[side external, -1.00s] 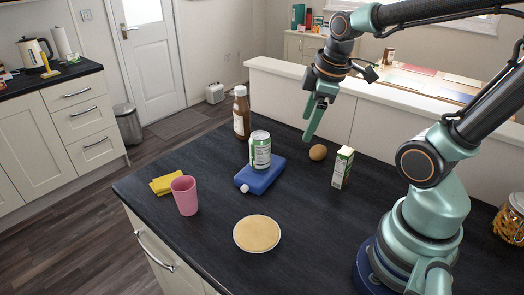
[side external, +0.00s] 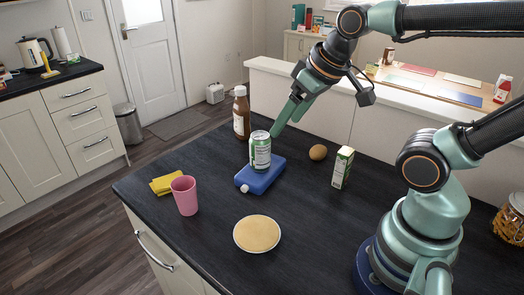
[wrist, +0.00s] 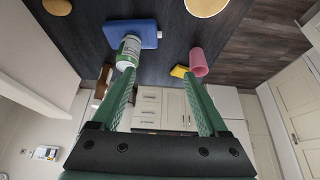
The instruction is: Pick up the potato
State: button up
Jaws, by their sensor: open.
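The potato (side external: 318,152) is a small brown oval on the dark counter, right of the can and behind the small carton in the side view. In the wrist view a brown rounded thing at the top left edge (wrist: 57,6) looks like the potato. My gripper (side external: 280,128) is above the counter, left of the potato and close to the green-and-white can in the side view. In the wrist view its green fingers (wrist: 162,80) are spread apart with nothing held between them.
The can (side external: 260,150) stands on a blue flat container (side external: 260,176), with a brown bottle (side external: 241,112) behind. A small carton (side external: 342,167) stands near the potato. A pink cup (side external: 185,195), yellow cloth (side external: 166,184) and round tan-topped dish (side external: 257,234) are farther forward. Counter between dish and carton is clear.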

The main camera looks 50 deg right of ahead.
dwell(0.3)
jog(key=o, duration=0.4)
jog(key=shift+c, duration=0.2)
